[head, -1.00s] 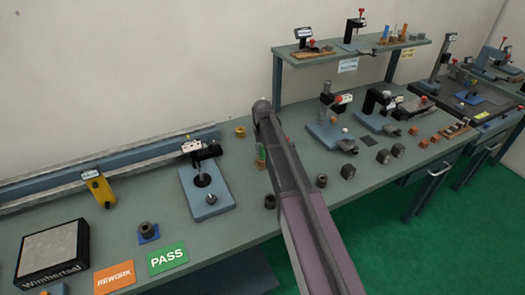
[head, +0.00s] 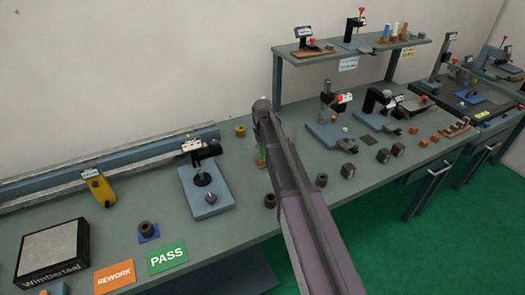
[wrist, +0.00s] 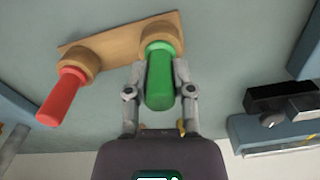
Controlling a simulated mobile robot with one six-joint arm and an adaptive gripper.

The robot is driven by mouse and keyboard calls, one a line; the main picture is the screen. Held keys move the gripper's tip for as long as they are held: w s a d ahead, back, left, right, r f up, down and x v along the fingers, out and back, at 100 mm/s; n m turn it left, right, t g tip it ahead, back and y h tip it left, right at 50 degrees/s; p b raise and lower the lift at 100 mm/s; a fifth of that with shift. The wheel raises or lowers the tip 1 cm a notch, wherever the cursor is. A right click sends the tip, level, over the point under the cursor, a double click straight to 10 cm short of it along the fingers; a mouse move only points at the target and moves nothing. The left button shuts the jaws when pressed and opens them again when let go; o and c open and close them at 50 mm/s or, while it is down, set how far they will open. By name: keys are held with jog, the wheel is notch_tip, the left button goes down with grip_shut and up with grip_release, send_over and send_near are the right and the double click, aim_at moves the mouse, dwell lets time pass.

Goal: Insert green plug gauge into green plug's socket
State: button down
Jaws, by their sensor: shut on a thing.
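The green plug gauge (wrist: 160,80) is between the two fingers of my gripper (wrist: 160,88) in the wrist view, and the gripper is shut on it. Its far end meets a round wooden socket (wrist: 161,33) on a wooden board (wrist: 118,37). A green rim shows inside the socket's ring; I cannot tell how deep the plug sits. A red plug (wrist: 61,97) stands in the other round wooden socket (wrist: 78,64), to the left on the same board. In the head view, my arm hides most of this, leaving a sliver of green plug (head: 261,154).
A blue gauge stand (head: 207,190) is left of my arm. Dark round nuts (head: 270,201) and several dark blocks (head: 383,156) lie near the bench's front. A shelf (head: 350,60) rises behind. Bare bench (head: 235,155) lies between the stand and my arm.

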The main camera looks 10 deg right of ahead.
aim_at(263, 158)
jog(key=shift+c, duration=2)
grip_release()
jog(key=shift+r, duration=0.15)
notch_tip(263, 158, up, 9)
jog(key=p, duration=0.9)
jog(key=s, duration=0.9)
jog(key=shift+a+f, duration=0.2)
jog(key=shift+f, duration=0.15)
jog(key=shift+s, duration=0.1)
jog(key=s+f+b, duration=0.1)
jog(key=s, duration=1.6)
jog(key=shift+d+m, duration=0.25)
jog(key=shift+m, duration=0.05)
